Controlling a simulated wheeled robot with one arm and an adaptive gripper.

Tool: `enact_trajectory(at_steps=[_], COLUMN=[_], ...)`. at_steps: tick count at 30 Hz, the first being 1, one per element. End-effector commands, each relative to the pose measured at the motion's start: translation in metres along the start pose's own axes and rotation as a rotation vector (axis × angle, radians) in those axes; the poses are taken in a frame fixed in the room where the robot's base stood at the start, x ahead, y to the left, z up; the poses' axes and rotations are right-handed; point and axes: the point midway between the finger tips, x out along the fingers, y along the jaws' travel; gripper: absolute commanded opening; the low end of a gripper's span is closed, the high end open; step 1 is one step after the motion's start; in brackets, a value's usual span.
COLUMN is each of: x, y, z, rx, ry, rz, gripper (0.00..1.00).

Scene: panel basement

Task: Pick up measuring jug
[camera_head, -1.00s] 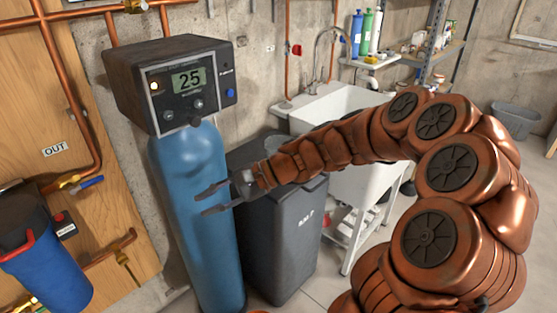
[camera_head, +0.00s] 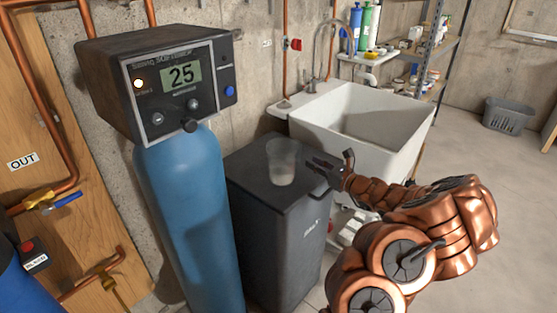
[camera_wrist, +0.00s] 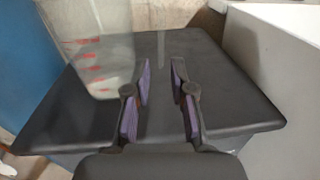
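The measuring jug (camera_head: 282,162) is a clear, frosted-looking vessel standing upright on the dark lid of the brine bin (camera_head: 245,172). In the wrist view the jug (camera_wrist: 98,60) shows red markings and stands at the upper left, beyond and to the left of my fingers. My gripper (camera_head: 326,165) is just right of the jug, over the lid's right side. In the wrist view my gripper (camera_wrist: 160,85) has two purple-padded fingers apart with only bare lid between them. It is open and empty, and apart from the jug.
A blue tank (camera_head: 190,205) with a control head (camera_head: 170,90) reading 25 stands left of the bin. A white sink (camera_head: 365,115) stands close behind and right. Open floor (camera_head: 480,150) lies at the right.

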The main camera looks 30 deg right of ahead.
Motion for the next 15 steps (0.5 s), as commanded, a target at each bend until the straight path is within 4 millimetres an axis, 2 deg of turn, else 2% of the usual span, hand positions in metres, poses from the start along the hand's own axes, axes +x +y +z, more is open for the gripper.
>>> enact_trajectory(at_steps=[15], x=[0.038], y=[-0.001], z=[0.001], rx=[-0.002], ry=[0.002], rz=[-0.002], gripper=[0.23])
